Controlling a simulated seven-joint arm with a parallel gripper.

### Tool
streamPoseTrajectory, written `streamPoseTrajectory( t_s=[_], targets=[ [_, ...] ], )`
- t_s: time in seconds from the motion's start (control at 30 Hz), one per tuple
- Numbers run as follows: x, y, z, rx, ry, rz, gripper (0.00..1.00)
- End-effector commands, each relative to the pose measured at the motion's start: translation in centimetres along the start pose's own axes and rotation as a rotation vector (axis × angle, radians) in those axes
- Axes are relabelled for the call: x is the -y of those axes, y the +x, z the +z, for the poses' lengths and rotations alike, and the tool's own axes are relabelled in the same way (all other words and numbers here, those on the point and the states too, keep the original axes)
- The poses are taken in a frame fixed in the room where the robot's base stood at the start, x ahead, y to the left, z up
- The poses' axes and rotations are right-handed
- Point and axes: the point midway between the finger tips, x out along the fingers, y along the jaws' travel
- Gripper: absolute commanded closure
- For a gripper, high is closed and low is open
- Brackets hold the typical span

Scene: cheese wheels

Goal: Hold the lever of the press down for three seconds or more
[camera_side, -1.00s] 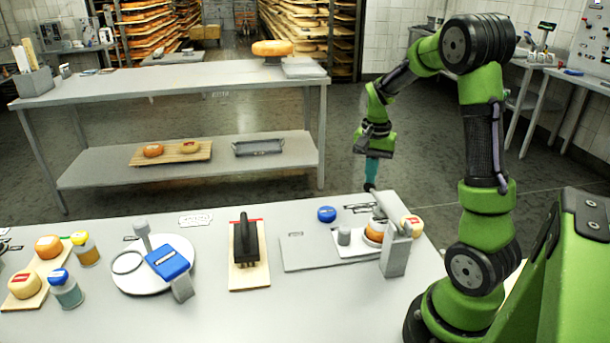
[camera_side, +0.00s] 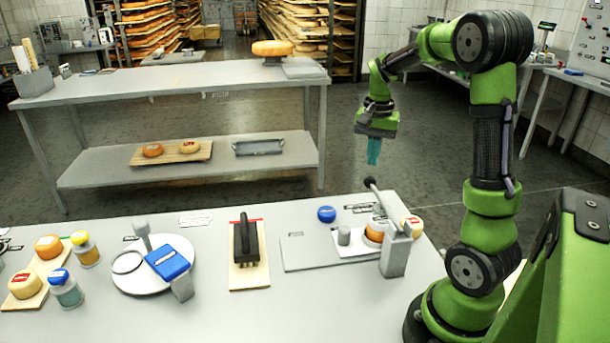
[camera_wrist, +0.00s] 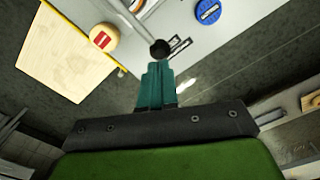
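The press (camera_side: 396,255) stands at the right end of the table, a grey post with a lever (camera_side: 383,203) ending in a black knob (camera_side: 370,183). The lever is tilted, its knob end raised. An orange cheese wheel (camera_side: 374,232) sits under the press, partly hidden by it. My gripper (camera_side: 373,163), with teal fingers, is above the knob with a gap between them. In the wrist view the fingers (camera_wrist: 157,68) are together and empty, and the knob (camera_wrist: 160,49) appears just beyond their tips.
A blue round piece (camera_side: 326,214) and a pale cheese with a red label (camera_side: 411,226) are near the press. A black-handled tool on a board (camera_side: 248,275) and a white round plate (camera_side: 130,280) lie further left. A shelf table (camera_side: 190,80) stands behind. The air around my gripper is clear.

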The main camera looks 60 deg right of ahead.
Motion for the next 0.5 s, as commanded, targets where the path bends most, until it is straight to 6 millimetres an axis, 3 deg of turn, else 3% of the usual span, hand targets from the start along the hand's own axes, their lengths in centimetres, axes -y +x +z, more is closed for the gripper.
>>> streamPoseTrajectory(
  t_s=[0.5],
  targets=[
    [0.0,-2.6,0.0,-0.001,-0.001,-0.001,1.00]
  ],
)
